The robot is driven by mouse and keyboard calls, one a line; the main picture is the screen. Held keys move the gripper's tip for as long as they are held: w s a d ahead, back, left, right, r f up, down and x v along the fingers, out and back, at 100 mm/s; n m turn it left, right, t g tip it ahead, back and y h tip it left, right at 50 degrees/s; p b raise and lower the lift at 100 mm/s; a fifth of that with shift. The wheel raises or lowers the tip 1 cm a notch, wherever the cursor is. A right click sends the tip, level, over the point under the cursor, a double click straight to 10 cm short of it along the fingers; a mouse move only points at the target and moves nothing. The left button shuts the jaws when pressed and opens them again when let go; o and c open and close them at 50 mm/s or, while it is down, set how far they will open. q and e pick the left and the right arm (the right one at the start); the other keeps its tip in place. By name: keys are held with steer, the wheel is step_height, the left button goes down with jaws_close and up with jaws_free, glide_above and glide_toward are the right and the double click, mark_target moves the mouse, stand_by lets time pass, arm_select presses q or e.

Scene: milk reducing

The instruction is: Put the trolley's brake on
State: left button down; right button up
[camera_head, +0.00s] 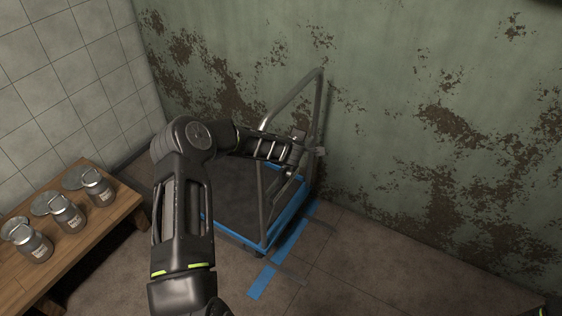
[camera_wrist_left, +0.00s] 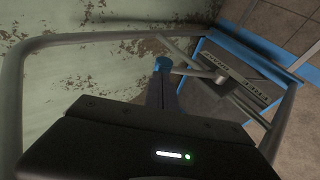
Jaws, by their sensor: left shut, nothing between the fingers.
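The trolley (camera_head: 272,240) stands by the green wall, with a blue-edged dark deck and a grey tubular handle frame (camera_head: 318,95). My left arm reaches across to the handle frame. My left gripper (camera_head: 301,152) is beside its upright, shut and empty. In the left wrist view, a lever with a blue knob (camera_wrist_left: 163,64) and a grey rod (camera_wrist_left: 198,73) lies just beyond my left fingers (camera_wrist_left: 162,92), within the handle frame (camera_wrist_left: 100,38). I cannot tell whether the fingers touch the knob. The gripper hides part of the lever.
A wooden bench (camera_head: 98,232) at the left carries several metal milk cans (camera_head: 65,213). Blue tape (camera_head: 291,243) marks the floor beside the trolley. The floor to the right is open. The peeling green wall (camera_head: 420,90) is close behind the trolley.

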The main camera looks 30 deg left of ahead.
arm_select(q)
steer(key=shift+w+f, duration=0.25)
steer(key=shift+w, duration=0.75)
arm_select(e)
steer(key=shift+w+r, duration=0.3)
arm_select(q)
steer(key=shift+r, duration=0.1)
arm_select(e)
steer(key=shift+r, duration=0.1)
